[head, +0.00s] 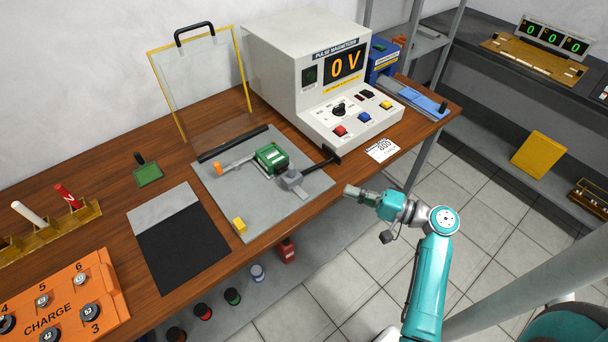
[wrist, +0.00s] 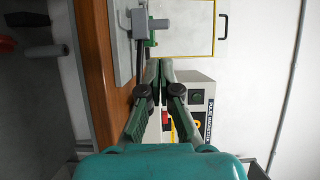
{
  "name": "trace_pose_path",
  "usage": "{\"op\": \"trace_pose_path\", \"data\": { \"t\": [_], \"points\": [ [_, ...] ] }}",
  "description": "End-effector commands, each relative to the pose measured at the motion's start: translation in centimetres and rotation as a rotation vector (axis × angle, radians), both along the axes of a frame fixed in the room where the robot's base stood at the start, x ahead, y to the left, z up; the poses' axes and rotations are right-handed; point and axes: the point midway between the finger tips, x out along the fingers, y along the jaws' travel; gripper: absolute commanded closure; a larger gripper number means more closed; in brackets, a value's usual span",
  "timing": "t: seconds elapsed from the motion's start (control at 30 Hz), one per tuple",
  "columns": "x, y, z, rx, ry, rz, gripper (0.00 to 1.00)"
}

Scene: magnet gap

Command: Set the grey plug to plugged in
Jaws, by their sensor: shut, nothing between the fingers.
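The grey plug (head: 291,180) sits on the grey board (head: 222,185) on the wooden bench, just in front and right of a green block (head: 271,158). A black lead (head: 322,165) runs from the plug's side towards the white pulse magnetizer. I cannot tell whether the plug touches the green block. In the wrist view the plug (wrist: 139,23) shows at the top, turned sideways, beyond my fingertips. My gripper (head: 349,190) is shut and empty, in the air off the bench's front edge, right of the plug. Its closed fingers also show in the wrist view (wrist: 160,66).
The pulse magnetizer (head: 338,105), reading 0 V, stands behind right. A clear yellow-framed guard (head: 250,100) stands behind the board. An orange piece (head: 218,170) and a yellow block (head: 239,225) are on the board. Open floor (head: 345,262) lies in front of the bench.

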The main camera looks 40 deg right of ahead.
Motion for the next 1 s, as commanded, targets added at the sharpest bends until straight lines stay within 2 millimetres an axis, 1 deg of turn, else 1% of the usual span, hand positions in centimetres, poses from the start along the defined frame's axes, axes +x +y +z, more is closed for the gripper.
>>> {"op": "trace_pose_path", "data": {
  "t": [0.2, 0.37, 1.0],
  "points": [
    [0.2, 0.1, 0.0, 0.0, 0.001, 0.0, 1.0],
    [1.3, 0.7, 0.0, 0.0, 0.001, 0.002, 1.0],
    [10.6, 5.5, -0.1, 0.0, 0.001, 0.002, 1.0]
  ]
}}
